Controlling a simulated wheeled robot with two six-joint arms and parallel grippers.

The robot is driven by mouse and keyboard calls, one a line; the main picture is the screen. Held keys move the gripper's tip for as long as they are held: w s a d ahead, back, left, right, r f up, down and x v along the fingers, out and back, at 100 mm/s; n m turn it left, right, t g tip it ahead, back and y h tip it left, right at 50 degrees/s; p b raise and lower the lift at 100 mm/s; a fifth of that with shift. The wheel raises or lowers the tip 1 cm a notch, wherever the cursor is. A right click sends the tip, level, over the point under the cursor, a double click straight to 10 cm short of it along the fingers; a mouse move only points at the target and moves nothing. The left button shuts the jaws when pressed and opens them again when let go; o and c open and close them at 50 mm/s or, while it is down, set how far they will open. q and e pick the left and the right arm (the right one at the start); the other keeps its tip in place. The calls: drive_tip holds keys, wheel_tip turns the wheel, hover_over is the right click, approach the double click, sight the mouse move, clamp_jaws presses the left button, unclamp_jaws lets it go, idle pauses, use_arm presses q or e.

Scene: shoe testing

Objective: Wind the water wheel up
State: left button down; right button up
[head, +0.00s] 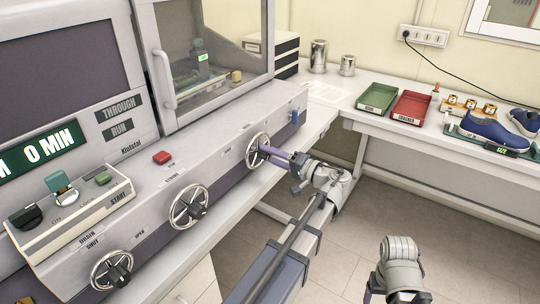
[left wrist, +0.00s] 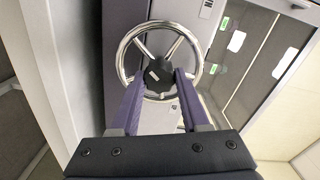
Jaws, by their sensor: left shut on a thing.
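A row of three chrome handwheels runs along the front of the grey machine. The far right handwheel (head: 257,149) has my left gripper (head: 262,150) at it. In the left wrist view, the handwheel's rim (left wrist: 122,48) stands upright, facing me, and my left gripper's purple fingers (left wrist: 160,80) are shut on its dark hub (left wrist: 158,68). The middle handwheel (head: 189,206) and the near left one (head: 111,269), by a drain label, stand free. The label over the gripped wheel is too small to read. My right gripper is not visible; only part of that arm shows.
A control box with switches (head: 75,205) and a red button (head: 162,158) sit on the machine's ledge. A glass-doored chamber (head: 205,60) rises behind. The right bench holds a green tray (head: 377,98), a red tray (head: 411,106) and blue shoes (head: 492,133). The floor between is clear.

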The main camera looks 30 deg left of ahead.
use_arm(q)
drive_tip(key=shift+m, duration=1.5)
drive_tip(key=shift+f, duration=0.1)
drive_tip(key=shift+c, duration=1.9)
unclamp_jaws()
drive_tip(key=shift+d, duration=0.15)
drive_tip(key=d, duration=0.7)
drive_tip(key=shift+s+d, duration=0.3)
